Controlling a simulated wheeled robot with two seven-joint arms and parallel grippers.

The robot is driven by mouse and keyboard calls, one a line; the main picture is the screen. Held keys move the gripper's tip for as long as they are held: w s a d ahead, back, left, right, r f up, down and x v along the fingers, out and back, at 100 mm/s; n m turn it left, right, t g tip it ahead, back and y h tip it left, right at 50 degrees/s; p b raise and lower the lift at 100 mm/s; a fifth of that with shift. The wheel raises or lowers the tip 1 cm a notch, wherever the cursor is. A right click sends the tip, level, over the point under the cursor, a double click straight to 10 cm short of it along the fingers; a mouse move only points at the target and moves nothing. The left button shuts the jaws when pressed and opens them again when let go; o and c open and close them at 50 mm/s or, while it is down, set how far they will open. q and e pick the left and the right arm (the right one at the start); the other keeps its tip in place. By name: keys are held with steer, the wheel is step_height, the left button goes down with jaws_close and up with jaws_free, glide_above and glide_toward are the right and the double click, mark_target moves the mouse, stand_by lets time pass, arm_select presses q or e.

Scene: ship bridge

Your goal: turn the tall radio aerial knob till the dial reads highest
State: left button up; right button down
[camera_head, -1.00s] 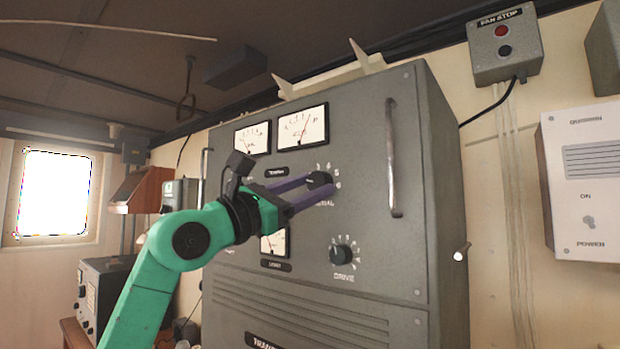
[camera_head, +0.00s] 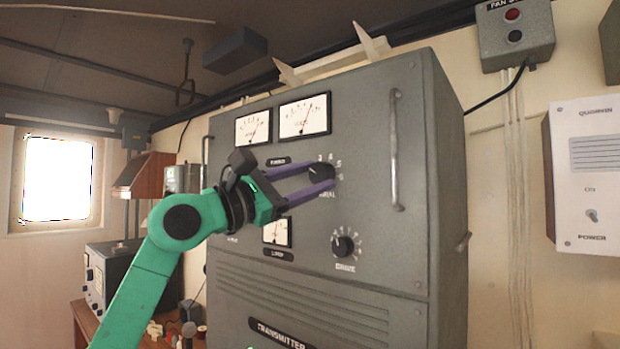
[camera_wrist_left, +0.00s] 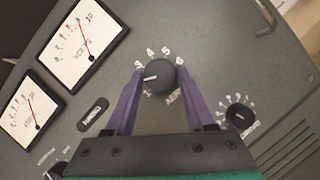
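The aerial knob (camera_head: 321,173) is a round black knob on the face of the tall grey radio cabinet (camera_head: 370,235), ringed by white numbers. In the left wrist view the knob (camera_wrist_left: 159,77) has its white pointer line towards the left, near the low numbers. My left gripper (camera_head: 322,176) has its purple fingers on either side of the knob, seemingly touching it. Two white dials, the left one (camera_head: 253,127) and the right one (camera_head: 304,116), sit above; their needles lean right of middle. My right gripper is not in view.
A drive knob (camera_head: 343,245) and a small lower dial (camera_head: 277,232) sit below the aerial knob. An upright metal handle (camera_head: 396,150) stands out to the right. A fan stop box (camera_head: 514,32) and a power box (camera_head: 588,178) hang on the wall.

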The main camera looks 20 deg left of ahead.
arm_select(q)
steer(key=o, duration=0.3)
steer(key=shift+s+a+f, duration=0.1)
steer(key=shift+f, duration=0.05)
steer(key=b+v, duration=0.8)
steer(key=v, duration=0.6)
steer(key=shift+s, duration=0.1)
